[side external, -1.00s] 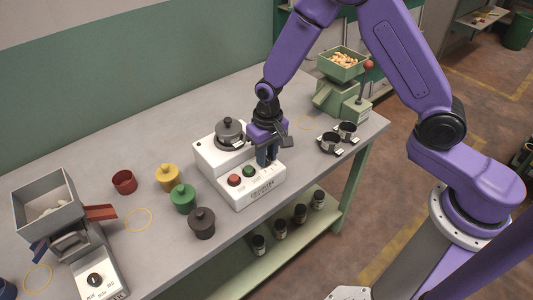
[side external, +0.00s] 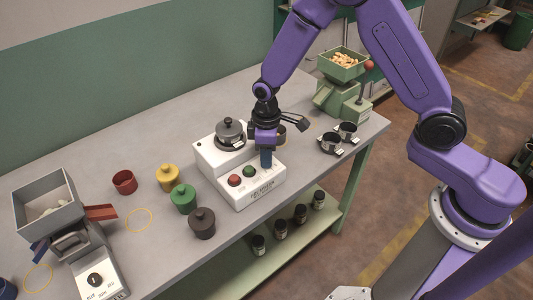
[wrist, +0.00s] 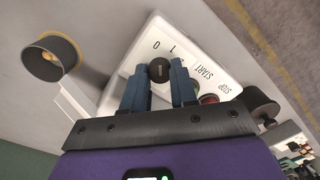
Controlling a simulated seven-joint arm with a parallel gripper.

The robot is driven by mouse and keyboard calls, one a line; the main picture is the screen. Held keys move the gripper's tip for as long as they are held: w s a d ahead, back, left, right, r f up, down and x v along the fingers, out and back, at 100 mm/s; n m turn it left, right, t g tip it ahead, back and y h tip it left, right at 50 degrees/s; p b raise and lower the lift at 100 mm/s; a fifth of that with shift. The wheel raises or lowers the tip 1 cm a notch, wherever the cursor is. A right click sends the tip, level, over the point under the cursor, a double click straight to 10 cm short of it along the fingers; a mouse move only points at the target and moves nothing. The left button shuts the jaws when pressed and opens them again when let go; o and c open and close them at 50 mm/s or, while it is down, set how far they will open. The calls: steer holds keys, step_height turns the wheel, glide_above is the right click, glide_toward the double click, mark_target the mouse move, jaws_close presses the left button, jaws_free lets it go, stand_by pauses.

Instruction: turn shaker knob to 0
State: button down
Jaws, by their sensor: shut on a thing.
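The shaker (side external: 262,199) is a white box on the grey table. A lidded metal pot (side external: 230,131) sits on it, and a red button (side external: 234,181) and a green button (side external: 249,171) are on its front panel. The dark round knob (wrist: 159,70) shows in the wrist view, with the printed 0, 1 and 2 around its far side. Its faint mark seems to face near the 0, but I cannot tell exactly. My gripper (wrist: 161,75) points down with its blue fingers shut on the knob. In the side view my gripper (side external: 266,164) hides the knob.
Yellow (side external: 167,178), green (side external: 183,199) and dark (side external: 202,224) lidded pots stand to the left. Two black cups (side external: 338,138) and a green hopper machine (side external: 343,92) stand to the right.

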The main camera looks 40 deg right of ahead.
steer(key=shift+w+n, duration=0.1)
steer(key=shift+n, duration=0.4)
steer(key=shift+a, duration=0.1)
steer(key=c, duration=0.9)
jaws_free()
steer(key=shift+r, duration=0.15)
steer(key=r, duration=1.7)
steer(key=shift+w+d+r, duration=0.1)
steer(key=shift+w+d, duration=0.05)
steer(key=shift+d, duration=0.1)
